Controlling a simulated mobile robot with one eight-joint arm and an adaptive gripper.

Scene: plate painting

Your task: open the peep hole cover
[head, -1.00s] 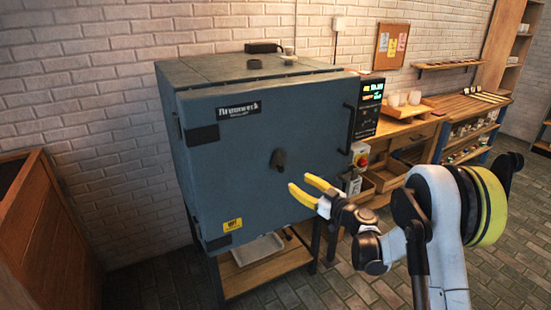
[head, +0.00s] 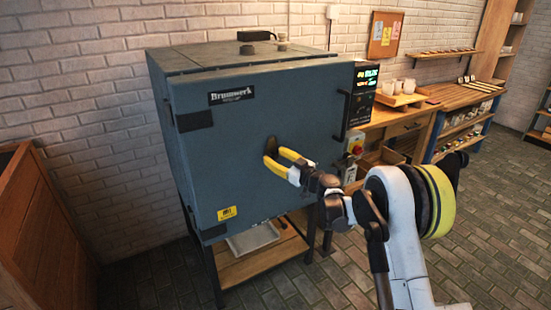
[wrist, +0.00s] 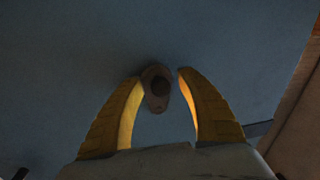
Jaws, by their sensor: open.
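The blue-grey kiln (head: 240,180) has its door closed, facing me. The peep hole cover (head: 271,145) is a small dark, drop-shaped piece in the middle of the door, partly hidden by a finger in the head view. In the wrist view the cover (wrist: 157,88) hangs with its narrow end down, between my yellow fingertips. My gripper (head: 276,158) is open, its tips at the door beside the cover. It also shows in the wrist view (wrist: 158,78), one finger on each side of the cover. I cannot tell if they touch it.
A dark vertical handle (head: 345,116) and a lit control panel (head: 366,85) are at the kiln's right. A wooden stand (head: 262,262) is below. A wooden cabinet (head: 45,235) stands at left. A workbench (head: 440,108) is at the back right.

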